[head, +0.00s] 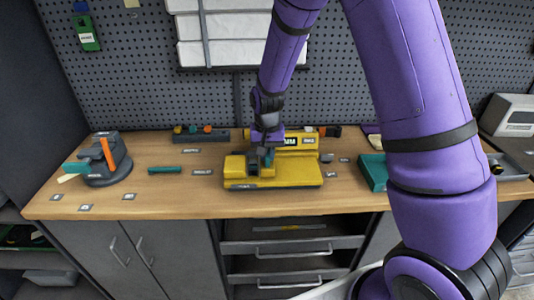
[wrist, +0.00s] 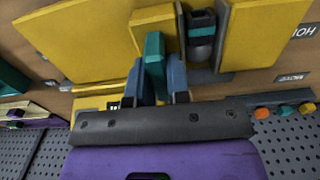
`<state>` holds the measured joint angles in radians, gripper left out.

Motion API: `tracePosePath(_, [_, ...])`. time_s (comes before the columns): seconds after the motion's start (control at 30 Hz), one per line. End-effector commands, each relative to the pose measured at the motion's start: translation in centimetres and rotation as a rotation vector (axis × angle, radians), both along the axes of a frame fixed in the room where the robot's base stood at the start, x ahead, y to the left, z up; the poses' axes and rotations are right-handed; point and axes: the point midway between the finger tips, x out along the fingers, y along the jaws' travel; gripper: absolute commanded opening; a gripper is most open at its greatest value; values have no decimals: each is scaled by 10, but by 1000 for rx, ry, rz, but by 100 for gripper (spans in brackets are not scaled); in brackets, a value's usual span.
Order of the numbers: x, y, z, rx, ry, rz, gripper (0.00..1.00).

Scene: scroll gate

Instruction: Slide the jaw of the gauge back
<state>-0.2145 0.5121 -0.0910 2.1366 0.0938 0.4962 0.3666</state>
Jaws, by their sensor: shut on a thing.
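The yellow gauge (head: 285,172) lies on the wooden bench, below the middle of the head view. In the wrist view its yellow body (wrist: 262,40) fills much of the upper part. My gripper (head: 266,158) is over the left part of the gauge, pointing down. In the wrist view my gripper (wrist: 156,82) has its two blue-grey fingers shut on an upright teal tab (wrist: 154,52). The tab stands against a yellow block (wrist: 155,18), which looks like the sliding jaw. A dark post with a teal top (wrist: 201,28) stands in the gap to the right. The tab's lower end is hidden by my gripper.
A dark grey device with an orange lever (head: 107,165) stands at the left of the bench. A teal bar (head: 165,170) lies between it and the gauge. A teal tray (head: 374,172) is at the right. A grey pegboard (head: 130,80) rises behind. The front bench strip is mostly clear.

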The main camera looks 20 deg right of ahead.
Motion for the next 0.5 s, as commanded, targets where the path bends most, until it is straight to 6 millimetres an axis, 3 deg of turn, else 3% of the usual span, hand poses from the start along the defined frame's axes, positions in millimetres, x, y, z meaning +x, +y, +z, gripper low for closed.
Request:
tracePosePath(0.33, [-16,-52,0,0,1,-5,0])
tracePosePath(0.5, [-21,-66,0,0,0,-2,0])
